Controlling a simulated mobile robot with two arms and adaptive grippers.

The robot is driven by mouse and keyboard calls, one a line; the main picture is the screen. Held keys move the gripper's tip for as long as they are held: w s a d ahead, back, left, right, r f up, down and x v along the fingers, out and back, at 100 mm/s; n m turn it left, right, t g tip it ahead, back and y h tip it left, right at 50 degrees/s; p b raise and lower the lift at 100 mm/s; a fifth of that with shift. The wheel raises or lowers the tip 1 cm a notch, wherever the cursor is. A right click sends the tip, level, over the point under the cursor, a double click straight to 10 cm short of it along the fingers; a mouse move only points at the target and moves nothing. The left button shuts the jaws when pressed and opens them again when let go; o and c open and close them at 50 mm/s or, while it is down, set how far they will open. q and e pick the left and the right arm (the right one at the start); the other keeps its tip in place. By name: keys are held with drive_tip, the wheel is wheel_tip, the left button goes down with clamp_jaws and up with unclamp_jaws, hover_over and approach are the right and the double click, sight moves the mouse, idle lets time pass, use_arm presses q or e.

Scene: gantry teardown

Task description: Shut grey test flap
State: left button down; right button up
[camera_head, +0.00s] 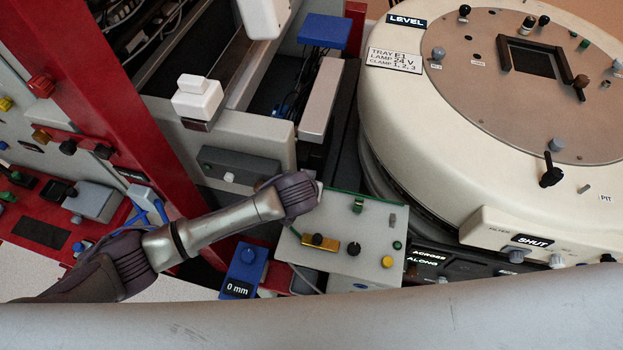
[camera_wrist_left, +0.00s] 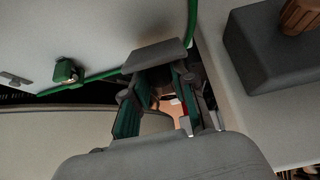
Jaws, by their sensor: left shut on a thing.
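A light grey panel (camera_head: 343,243) with a green edge, a green latch and several knobs lies in the lower middle of the head view. No label shows me that this is the grey test flap. It seems to fill the upper left of the left wrist view (camera_wrist_left: 95,30), with its green latch at the left. My left gripper (camera_head: 316,190) is at the panel's upper left corner. In the left wrist view the fingers (camera_wrist_left: 160,70) are shut on a small grey piece (camera_wrist_left: 157,54) beside the green edge. I cannot tell what that piece belongs to. My right gripper is not in view.
A big cream round housing (camera_head: 400,110) stands at the right. A red post (camera_head: 130,110) and a grey box (camera_head: 240,168) stand on the left. A blue block (camera_head: 243,268) marked 0 mm sits below my left arm. Room around the gripper is tight.

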use_arm(q)
drive_tip(key=shift+s+t, duration=0.1)
drive_tip(key=shift+t, duration=0.2)
drive_tip(key=c, duration=1)
unclamp_jaws()
drive_tip(key=shift+a, duration=0.1)
drive_tip(key=shift+o, duration=0.2)
drive_tip(key=shift+s+r, duration=0.1)
drive_tip(key=v, duration=1.1)
drive_tip(key=shift+s+a+r, duration=0.15)
drive_tip(key=shift+s+r, duration=0.05)
drive_tip(key=shift+r, duration=0.1)
